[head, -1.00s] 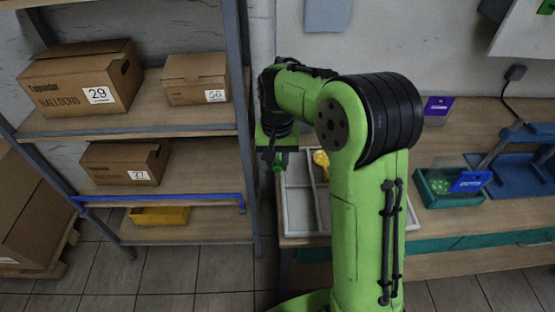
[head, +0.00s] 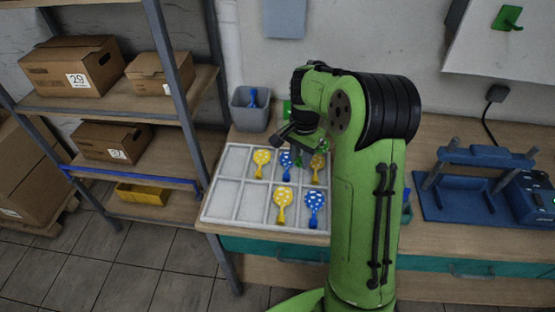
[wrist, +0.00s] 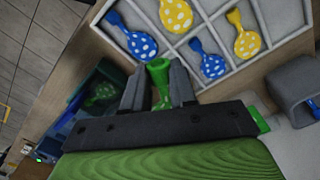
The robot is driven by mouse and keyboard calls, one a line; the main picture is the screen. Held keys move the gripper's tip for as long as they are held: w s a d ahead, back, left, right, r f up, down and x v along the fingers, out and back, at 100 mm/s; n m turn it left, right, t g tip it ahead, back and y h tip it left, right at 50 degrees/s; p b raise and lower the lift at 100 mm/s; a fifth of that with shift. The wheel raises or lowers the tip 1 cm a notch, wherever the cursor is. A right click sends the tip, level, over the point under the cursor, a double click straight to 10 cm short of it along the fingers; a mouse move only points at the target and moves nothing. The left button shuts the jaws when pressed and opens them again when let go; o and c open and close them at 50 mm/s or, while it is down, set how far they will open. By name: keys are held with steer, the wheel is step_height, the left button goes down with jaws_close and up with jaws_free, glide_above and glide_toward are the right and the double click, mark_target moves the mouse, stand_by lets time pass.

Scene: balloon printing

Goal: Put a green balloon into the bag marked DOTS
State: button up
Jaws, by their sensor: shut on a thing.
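My gripper (wrist: 157,88) is shut on a green balloon (wrist: 158,70), whose neck end shows between the fingers in the wrist view. In the head view my gripper (head: 298,140) is above the back of the balloon tray (head: 229,187), and the held balloon is mostly hidden by the arm. A green dotted shape (wrist: 103,93) lies in a dark teal box (wrist: 84,108) in the wrist view. In the head view a sliver of the teal box (head: 407,208) shows behind my arm. No bag marked DOTS can be read.
The tray holds yellow balloons (head: 284,203) and blue balloons (head: 314,208) with white dots. A grey bin (head: 250,116) with a blue balloon stands behind it. A blue press (head: 475,195) is at the right. Shelves with boxes (head: 70,65) stand left.

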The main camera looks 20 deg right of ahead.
steer(key=s+d+m+p, duration=0.2)
steer(key=s+d+m, duration=0.2)
steer(key=d+m, duration=0.4)
steer(key=s+d+m+p, duration=0.2)
steer(key=s+d+m, duration=0.3)
steer(key=d, duration=0.6)
steer(key=shift+m, duration=0.4)
steer(key=f+b, duration=0.2)
steer(key=f, duration=0.1)
steer(key=f+b, duration=0.3)
steer(key=f, duration=0.1)
steer(key=w+f+b, duration=0.1)
steer(key=f+b, duration=0.2)
steer(key=shift+a+f, duration=0.15)
steer(key=shift+f, duration=0.2)
steer(key=o, duration=0.9)
steer(key=shift+r, duration=0.1)
step_height(320, 180, up, 13)
steer(key=p, duration=0.9)
steer(key=shift+r, duration=0.1)
